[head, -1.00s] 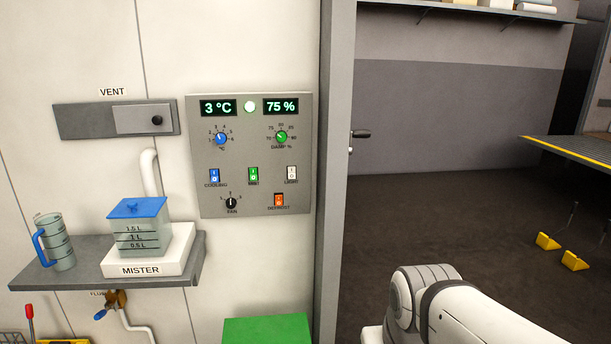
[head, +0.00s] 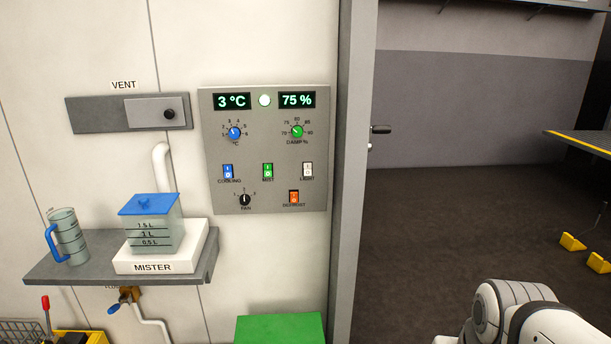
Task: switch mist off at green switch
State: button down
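The green mist switch (head: 268,171) is a small rocker on the grey control panel (head: 220,195), in the middle of a row of three switches. It sits between the blue cooling switch (head: 228,172) and the white light switch (head: 307,170). Its rocker position is too small to tell for sure. Part of my white arm shows at the bottom right, well apart from the panel. My gripper is outside the view.
Left of the panel, a shelf (head: 80,270) holds a blue-handled jug (head: 68,238) and the mister with its blue-lidded tank (head: 153,228). A green box top (head: 280,328) is below the panel. An open doorway lies to the right. The orange defrost switch (head: 294,197) is below the light switch.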

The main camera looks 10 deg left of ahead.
aim_at(269, 172)
jog(key=i, duration=0.95)
jog(key=z, duration=0.05)
